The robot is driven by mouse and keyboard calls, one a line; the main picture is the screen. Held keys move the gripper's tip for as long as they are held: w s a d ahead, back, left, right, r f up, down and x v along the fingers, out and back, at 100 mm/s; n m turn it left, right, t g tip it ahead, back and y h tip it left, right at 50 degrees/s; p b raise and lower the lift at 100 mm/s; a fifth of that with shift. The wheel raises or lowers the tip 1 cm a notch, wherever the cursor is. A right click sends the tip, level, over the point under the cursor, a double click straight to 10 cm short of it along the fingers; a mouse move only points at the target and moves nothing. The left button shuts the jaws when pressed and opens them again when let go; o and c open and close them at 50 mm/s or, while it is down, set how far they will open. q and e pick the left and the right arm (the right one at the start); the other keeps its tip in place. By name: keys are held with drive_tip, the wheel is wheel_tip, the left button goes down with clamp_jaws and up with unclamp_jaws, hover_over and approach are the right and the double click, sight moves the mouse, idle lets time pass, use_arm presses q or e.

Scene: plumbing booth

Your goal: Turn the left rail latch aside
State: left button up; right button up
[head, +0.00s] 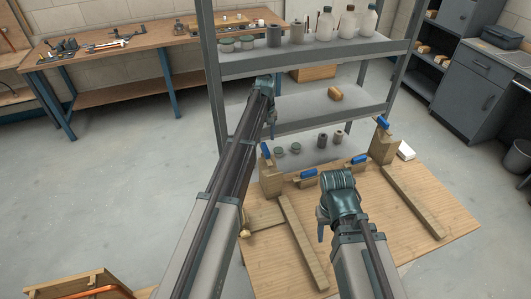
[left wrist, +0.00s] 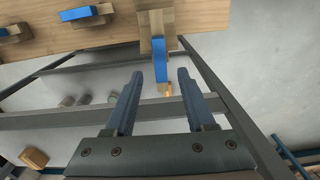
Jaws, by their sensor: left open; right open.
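The left latch is a small blue-handled piece (head: 266,150) on a wooden block (head: 271,181) at the far left corner of the wooden board. In the left wrist view, the blue handle (left wrist: 159,47) points down from its block (left wrist: 157,20) towards the gap between my fingertips. My left gripper (head: 271,122) is open, just beyond and above the latch in the head view. Its two fingers (left wrist: 160,74) show spread, with the handle's lower end near the gap; I cannot tell whether they touch. My right gripper (head: 321,229) hangs over the middle of the board, its fingers partly hidden.
The board (head: 375,245) carries a left rail (head: 303,243), a right rail (head: 413,201), two blue-handled pieces (head: 307,174) at the far edge and a right block with a blue latch (head: 383,123). A metal shelf (head: 300,108) with bottles and jars stands close behind.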

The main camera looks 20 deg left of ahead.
sight(266, 148)
use_arm(q)
wheel_tip(266, 148, down, 6)
drive_tip(key=b, duration=0.4)
drive_tip(key=shift+r, duration=0.25)
drive_tip(key=shift+c, duration=0.3)
clamp_jaws()
idle(0.8)
